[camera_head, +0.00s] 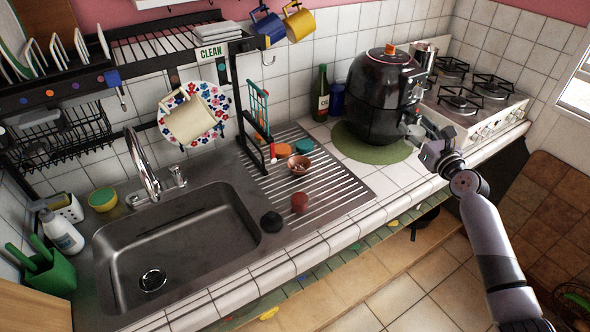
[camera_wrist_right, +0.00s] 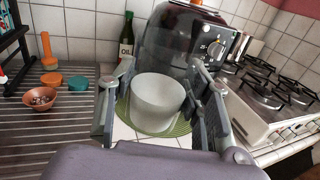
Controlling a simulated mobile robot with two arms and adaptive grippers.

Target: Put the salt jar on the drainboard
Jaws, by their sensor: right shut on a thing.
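My right gripper (camera_head: 424,140) is at the right of the counter, in front of the black air fryer (camera_head: 375,98). It is shut on a plain whitish round jar (camera_wrist_right: 158,103), which sits between its fingers in the right wrist view. I see no label on this jar, so I cannot confirm that it is the salt jar; it also shows small in the head view (camera_head: 412,132). The ribbed metal drainboard (camera_head: 335,188) lies right of the sink, to the left of my right gripper. My left gripper is out of view.
The drainboard carries a copper bowl (camera_head: 299,164), a red jar (camera_head: 299,203), and orange and teal lids at its back. Its right part is bare. The fryer stands on a green mat (camera_head: 352,150), beside a bottle (camera_head: 321,94) and the stove (camera_head: 470,105). A dark stopper (camera_head: 271,222) sits near the front.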

